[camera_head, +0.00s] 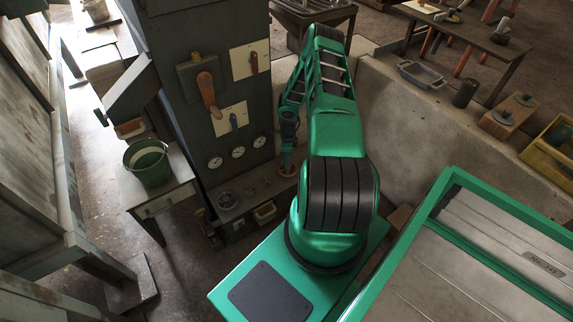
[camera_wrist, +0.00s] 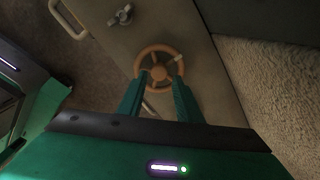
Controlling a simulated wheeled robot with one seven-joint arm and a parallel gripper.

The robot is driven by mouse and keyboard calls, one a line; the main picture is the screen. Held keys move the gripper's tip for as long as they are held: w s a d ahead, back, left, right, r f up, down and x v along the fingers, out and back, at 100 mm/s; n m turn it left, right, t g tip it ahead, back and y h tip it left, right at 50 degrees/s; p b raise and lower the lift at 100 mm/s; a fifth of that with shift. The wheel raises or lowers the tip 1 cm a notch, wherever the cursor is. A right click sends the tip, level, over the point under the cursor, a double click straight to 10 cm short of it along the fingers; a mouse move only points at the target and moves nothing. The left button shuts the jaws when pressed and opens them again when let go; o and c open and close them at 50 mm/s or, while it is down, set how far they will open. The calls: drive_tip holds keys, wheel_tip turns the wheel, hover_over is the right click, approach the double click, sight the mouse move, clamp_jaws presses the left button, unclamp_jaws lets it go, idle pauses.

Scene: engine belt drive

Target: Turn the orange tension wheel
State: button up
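The orange tension wheel (camera_wrist: 158,72) shows in the wrist view as a spoked ring with a hub, mounted on a grey panel. My gripper (camera_wrist: 156,81) has its two green fingers apart, one at the lower left of the rim and one at the lower right. They overlap the rim in this view; I cannot tell whether they touch it. Nothing is held between them. In the head view my gripper (camera_head: 287,163) points down at the wheel (camera_head: 288,172), which it mostly hides.
A wing-shaped knob (camera_wrist: 121,16) and a pale handle (camera_wrist: 68,18) sit on the panel left of the wheel. In the head view, the tall cabinet (camera_head: 215,100) with levers and gauges rises behind the ledge. A rough concrete wall (camera_head: 400,130) stands to the right.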

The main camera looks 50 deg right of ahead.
wheel_tip(320, 180, up, 7)
idle(0.3)
drive_tip(key=shift+w+f, duration=0.1)
